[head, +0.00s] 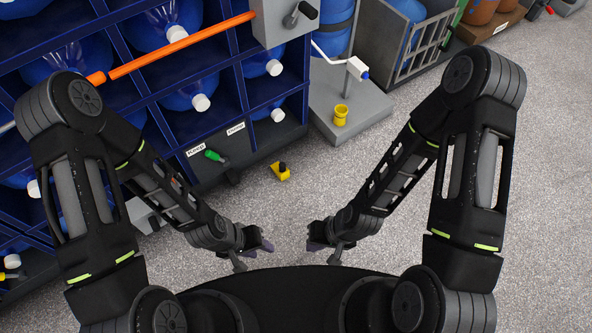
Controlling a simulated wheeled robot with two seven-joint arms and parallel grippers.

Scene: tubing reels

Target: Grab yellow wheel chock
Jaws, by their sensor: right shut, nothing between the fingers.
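A small yellow wheel chock (279,173) with a black top lies on the grey speckled floor, beside the lower front of the blue rack. Nothing covers it. My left gripper (268,246) is low in the middle of the head view, nearer to me than the chock and apart from it. Its finger opening is too small to make out. My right gripper (312,245) faces it from the right, shut and empty, also apart from the chock.
The blue rack (170,70) with several large water bottles fills the left; an orange bar (180,46) crosses its front. A grey platform (362,105) with a yellow cup (341,115) stands behind the chock. A grey crate (405,50) is farther back. Floor (300,205) between chock and grippers is clear.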

